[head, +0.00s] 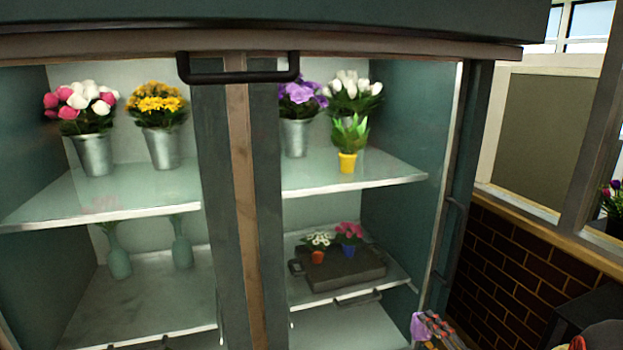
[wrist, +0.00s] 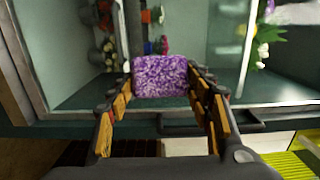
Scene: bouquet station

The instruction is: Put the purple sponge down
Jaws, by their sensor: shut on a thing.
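The purple sponge (wrist: 160,77) is a speckled purple block held between the fingertips of my gripper (wrist: 160,90) in the wrist view. The two fingers, with tan pads, press on its left and right sides. In the head view, the sponge (head: 418,326) shows as a small purple patch at the lower right, beside the fingers of my gripper (head: 434,328). It is held in the air in front of the cabinet, to the right of its lower shelves. No surface is seen touching it from below.
A dark green cabinet (head: 215,150) with glass shelves fills most of the head view. Flower buckets (head: 163,146) stand on the upper shelf. A dark case (head: 345,268) with two small potted flowers is on the lower right shelf. A brick wall (head: 510,270) stands at right.

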